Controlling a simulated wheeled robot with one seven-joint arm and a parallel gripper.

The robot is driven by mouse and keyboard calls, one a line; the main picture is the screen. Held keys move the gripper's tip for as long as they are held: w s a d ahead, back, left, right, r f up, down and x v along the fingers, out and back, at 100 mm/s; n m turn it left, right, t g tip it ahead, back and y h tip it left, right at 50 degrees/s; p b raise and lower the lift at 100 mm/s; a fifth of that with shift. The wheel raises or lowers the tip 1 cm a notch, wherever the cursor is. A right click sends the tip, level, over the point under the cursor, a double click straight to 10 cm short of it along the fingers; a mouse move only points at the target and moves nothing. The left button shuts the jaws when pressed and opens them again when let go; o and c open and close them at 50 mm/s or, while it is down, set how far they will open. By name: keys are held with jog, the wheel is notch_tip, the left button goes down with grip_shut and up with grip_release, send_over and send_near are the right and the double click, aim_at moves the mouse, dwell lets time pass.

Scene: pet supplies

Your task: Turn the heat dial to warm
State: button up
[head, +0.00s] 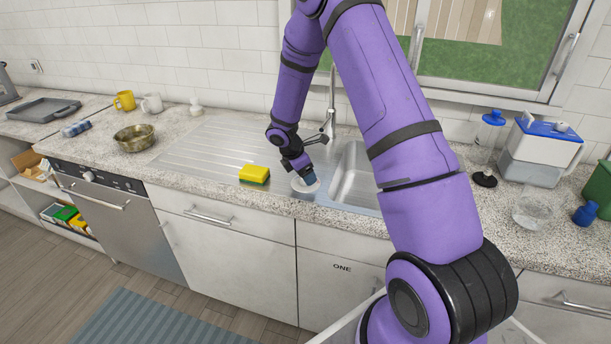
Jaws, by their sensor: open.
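My gripper (306,178) is at the sink's left edge, pointing down, with its jaws open. It is at a small round white item (303,188) on the steel top; the gripper partly covers this item, and I cannot tell whether they touch. No dial marked with heat or warm can be read. The steel-fronted appliance (100,210) at the left has a dark control panel (100,180) with small knobs, too small to read. My gripper is well to the right of that panel.
A yellow and green sponge (254,174) lies left of my gripper on the drainboard (205,150). The sink basin (352,185) is to the right. A metal bowl (134,139), mugs (125,100) and a tray (45,109) stand left. A glass bowl (531,211) and white-blue container (540,150) stand right.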

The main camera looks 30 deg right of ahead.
jog(key=shift+d+f, duration=0.25)
jog(key=shift+f, duration=0.35)
jog(key=c, duration=0.9)
jog(key=shift+m, duration=0.3)
jog(key=m+g, duration=0.1)
jog(key=m, duration=0.1)
jog(key=m+g+y, duration=0.1)
jog(key=m, duration=0.2)
jog(key=shift+m, duration=0.3)
jog(key=m+y, duration=0.1)
jog(key=m, duration=0.1)
jog(key=m+g, duration=0.1)
jog(key=m, duration=0.2)
jog(key=shift+y, duration=0.4)
jog(key=shift+m, duration=0.4)
